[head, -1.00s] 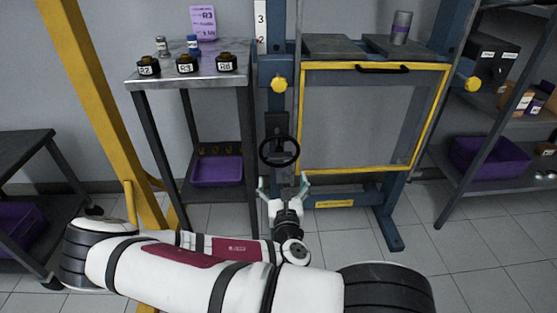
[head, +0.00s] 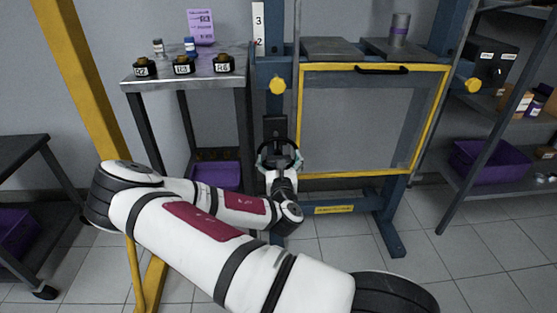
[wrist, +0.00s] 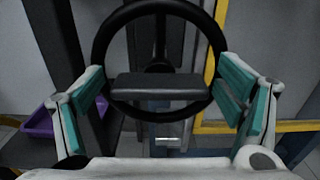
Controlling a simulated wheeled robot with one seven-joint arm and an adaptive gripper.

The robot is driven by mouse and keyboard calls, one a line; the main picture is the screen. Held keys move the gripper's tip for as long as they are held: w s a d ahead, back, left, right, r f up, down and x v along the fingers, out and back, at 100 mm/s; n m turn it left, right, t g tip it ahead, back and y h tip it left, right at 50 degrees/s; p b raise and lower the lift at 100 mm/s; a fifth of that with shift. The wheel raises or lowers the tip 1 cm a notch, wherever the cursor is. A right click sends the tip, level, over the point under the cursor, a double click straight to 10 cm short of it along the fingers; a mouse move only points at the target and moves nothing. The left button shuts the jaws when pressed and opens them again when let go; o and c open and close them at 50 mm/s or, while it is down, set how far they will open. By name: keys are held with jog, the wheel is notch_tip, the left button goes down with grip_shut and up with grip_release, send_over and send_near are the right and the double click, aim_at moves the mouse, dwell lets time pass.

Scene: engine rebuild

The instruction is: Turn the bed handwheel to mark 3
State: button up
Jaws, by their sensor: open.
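The black bed handwheel (head: 279,146) is mounted on the blue press column, below a dark bracket. In the wrist view the handwheel (wrist: 160,113) fills the upper middle, with a dark flat bar across its lower half. My gripper (head: 279,162) is at the wheel's lower part. Its teal-padded fingers (wrist: 168,95) are open, one on each side of the rim. I cannot tell whether either pad touches it. A white scale strip (head: 258,24) with marks 3 and 2 stands on the column above. The bed and its pointer are not clear.
A yellow-framed guard (head: 375,119) stands right of the wheel. A metal side table (head: 190,68) with several dark labelled pieces is at left, with a purple bin (head: 215,175) below. A yellow post (head: 85,75) rises at far left.

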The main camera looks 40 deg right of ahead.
jog(key=c, duration=1.1)
jog(key=shift+r, duration=0.1)
